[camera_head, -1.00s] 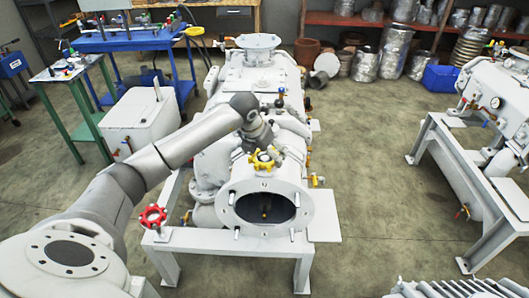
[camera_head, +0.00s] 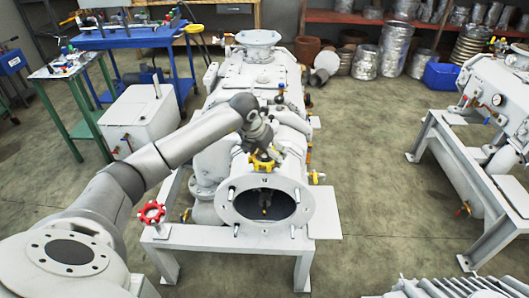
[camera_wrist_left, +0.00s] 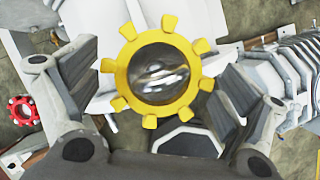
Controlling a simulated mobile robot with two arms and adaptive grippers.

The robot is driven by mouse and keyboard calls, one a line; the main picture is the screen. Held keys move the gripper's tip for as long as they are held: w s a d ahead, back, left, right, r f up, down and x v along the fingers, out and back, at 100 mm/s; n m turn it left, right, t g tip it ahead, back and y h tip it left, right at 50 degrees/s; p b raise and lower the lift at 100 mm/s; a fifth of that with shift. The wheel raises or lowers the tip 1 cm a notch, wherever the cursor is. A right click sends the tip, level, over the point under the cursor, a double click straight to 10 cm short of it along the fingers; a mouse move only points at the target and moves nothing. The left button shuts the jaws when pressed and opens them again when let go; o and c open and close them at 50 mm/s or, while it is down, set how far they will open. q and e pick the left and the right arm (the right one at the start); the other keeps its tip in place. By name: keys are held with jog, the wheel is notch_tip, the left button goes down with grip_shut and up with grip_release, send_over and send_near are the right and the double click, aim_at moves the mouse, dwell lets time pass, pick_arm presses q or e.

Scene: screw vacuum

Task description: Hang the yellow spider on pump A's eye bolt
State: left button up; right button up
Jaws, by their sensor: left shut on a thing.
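The yellow spider (camera_head: 263,153) is a ring with short blunt teeth. My left gripper (camera_head: 262,146) is shut on it and holds it over the front end of the middle white pump (camera_head: 262,80), just above the round open flange (camera_head: 225,205). In the left wrist view the spider (camera_wrist_left: 122,75) faces the camera between the two fingers of the left gripper (camera_wrist_left: 157,78). A shiny metal surface shows through its hole. I cannot make out the eye bolt, and no label shows which pump is A. My right gripper is not in view.
A red handwheel (camera_head: 151,212) sits at the front left of the pump's frame. Small valves with coloured handles line the pump's right side. A white box (camera_head: 140,118) stands to the left. Another pump on a white stand (camera_head: 440,150) is at right, with clear floor between.

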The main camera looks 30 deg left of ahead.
pick_arm(q)
jog(key=shift+f, duration=0.35)
jog(key=o, duration=0.7)
jog(key=shift+r, duration=0.1)
jog(key=v, duration=1.2)
